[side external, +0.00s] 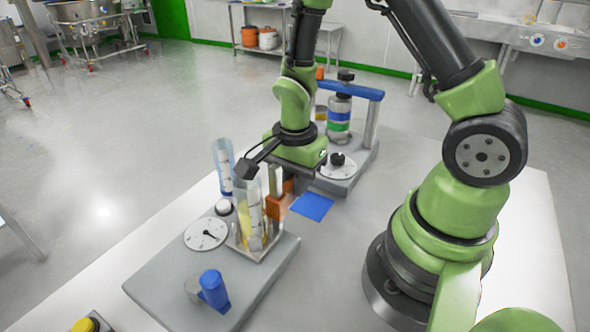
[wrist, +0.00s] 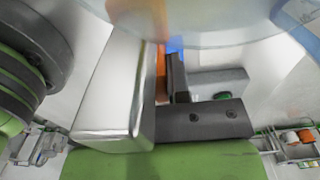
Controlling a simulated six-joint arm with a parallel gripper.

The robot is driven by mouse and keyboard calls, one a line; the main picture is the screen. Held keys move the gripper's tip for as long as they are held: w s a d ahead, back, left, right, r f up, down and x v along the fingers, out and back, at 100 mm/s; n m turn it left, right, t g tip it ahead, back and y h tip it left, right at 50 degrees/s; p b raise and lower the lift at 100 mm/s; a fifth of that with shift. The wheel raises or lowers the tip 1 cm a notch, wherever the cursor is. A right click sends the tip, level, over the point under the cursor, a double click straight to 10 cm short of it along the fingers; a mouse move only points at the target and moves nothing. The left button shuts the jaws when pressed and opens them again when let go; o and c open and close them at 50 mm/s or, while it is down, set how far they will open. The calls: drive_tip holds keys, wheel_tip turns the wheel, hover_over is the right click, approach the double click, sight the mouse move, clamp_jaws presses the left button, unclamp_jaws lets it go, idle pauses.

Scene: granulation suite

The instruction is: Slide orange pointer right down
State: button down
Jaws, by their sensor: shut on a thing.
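The orange pointer (side external: 279,206) is a small block at the right side of a clear upright column (side external: 249,210) with a scale and yellow contents. It sits above the grey base, near the column's lower half. My gripper (side external: 287,184) comes down from above and is shut on the pointer. In the wrist view, the orange pointer (wrist: 161,72) shows as a narrow strip beside a dark finger of my gripper (wrist: 172,85). A bright metal block fills the left of that view, and most of the pointer is hidden there.
The grey base (side external: 175,283) also carries a white dial (side external: 206,234), a blue-topped part (side external: 213,289) and a tilted clear tube (side external: 223,165). A blue square (side external: 311,206) lies on the white table. A second stand with a bottle (side external: 339,118) is behind.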

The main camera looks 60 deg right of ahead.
drive_tip(key=c, duration=1.1)
unclamp_jaws()
drive_tip(key=shift+r, duration=0.15)
wheel_tip(320, 180, up, 10)
drive_tip(key=shift+f, duration=0.15)
